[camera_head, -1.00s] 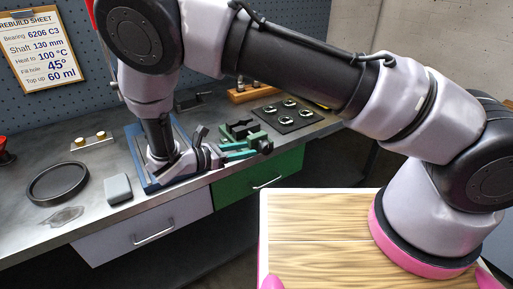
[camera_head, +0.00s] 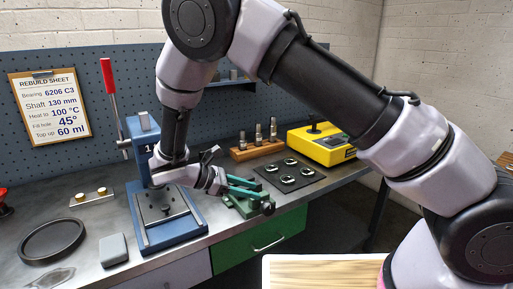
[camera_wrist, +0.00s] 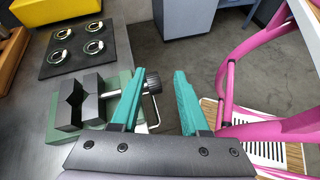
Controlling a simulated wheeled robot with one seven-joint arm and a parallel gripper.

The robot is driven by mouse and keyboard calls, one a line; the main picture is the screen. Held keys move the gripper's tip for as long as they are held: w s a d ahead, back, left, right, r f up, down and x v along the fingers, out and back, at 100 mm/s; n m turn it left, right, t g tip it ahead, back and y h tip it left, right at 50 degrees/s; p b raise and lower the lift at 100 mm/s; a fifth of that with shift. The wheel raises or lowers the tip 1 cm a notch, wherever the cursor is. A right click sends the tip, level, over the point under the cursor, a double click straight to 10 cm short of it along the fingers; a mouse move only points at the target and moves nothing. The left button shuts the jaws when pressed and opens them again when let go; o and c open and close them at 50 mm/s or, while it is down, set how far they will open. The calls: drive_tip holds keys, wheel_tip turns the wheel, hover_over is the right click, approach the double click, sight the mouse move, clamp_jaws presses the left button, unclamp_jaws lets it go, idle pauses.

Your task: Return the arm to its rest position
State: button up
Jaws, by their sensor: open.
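My gripper (camera_head: 243,188) is at the end of my arm, over the workbench, with its two teal fingers apart and nothing between them. A green vise (camera_head: 240,206) with dark V-shaped jaws stands on the bench right by the fingers. In the wrist view the vise (camera_wrist: 85,100) lies just left of the left finger, its screw handle partly behind that finger; I cannot tell whether they touch.
A blue press (camera_head: 165,232) with a red lever stands left of the gripper, partly behind my arm. A dark mat (camera_head: 290,180) with several rings, a wooden block (camera_head: 257,150) and a yellow machine (camera_head: 322,143) are to the right. A black ring tray (camera_head: 52,241) and grey block (camera_head: 113,249) are at left.

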drive_tip(key=w+d+r+m+g+y, duration=0.2)
drive_tip(key=d+r+m+g+y, duration=0.45)
drive_tip(key=d+r+m, duration=0.8)
drive_tip(key=s+d+r+m+t+y, duration=0.3)
drive_tip(key=s+d+r+m+t, duration=0.1)
drive_tip(key=d+r, duration=0.3)
drive_tip(key=s+d+r+m+t+y, duration=0.4)
drive_tip(key=s+d+r+m+t, duration=0.1)
drive_tip(key=r, duration=0.5)
drive_tip(key=shift+s+d+r+m, duration=0.35)
drive_tip(key=shift+s+d+m, duration=0.3)
drive_tip(key=shift+d, duration=0.4)
